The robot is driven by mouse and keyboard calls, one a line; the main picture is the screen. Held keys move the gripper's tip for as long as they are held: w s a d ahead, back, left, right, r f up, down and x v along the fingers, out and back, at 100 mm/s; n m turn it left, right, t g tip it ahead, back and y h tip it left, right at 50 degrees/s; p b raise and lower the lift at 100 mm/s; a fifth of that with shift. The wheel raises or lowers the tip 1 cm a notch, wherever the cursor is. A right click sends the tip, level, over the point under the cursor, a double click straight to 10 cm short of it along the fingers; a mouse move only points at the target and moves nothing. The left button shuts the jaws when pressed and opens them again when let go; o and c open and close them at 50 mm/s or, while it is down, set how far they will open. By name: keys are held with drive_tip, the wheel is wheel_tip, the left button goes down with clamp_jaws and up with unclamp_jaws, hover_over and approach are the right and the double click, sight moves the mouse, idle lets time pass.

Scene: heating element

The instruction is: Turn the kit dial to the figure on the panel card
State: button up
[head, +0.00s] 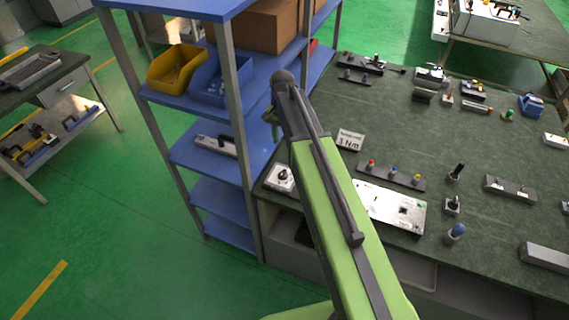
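A small white card (350,139) stands on the dark green bench, left of its middle. Its large line reads "1 Nm", and the smaller line above looks like "Required". A white box with a black knob (282,177) sits at the bench's left edge, left of my arm. A smaller block with a dark knob (452,205) stands right of the white plate. I cannot tell for sure which of these is the kit dial, and no dial figures are readable. My green arm crosses the middle of the view. A small green part of its far end (270,115) shows by the shelf; the gripper fingers are not discernible.
A blue shelf rack (215,165) with yellow and blue bins stands close left of my arm. A white plate (395,207) and a strip with coloured knobs (392,177) lie right of my arm. Several small tools cover the bench's back. Green floor (110,220) is open at left.

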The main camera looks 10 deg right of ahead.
sight(283, 172)
wheel_tip(283, 172, down, 18)
drive_tip(key=b, duration=1.7)
drive_tip(key=shift+s+b, duration=0.1)
drive_tip(key=shift+b, duration=0.2)
drive_tip(key=shift+r, duration=0.15)
drive_tip(key=shift+c, duration=0.3)
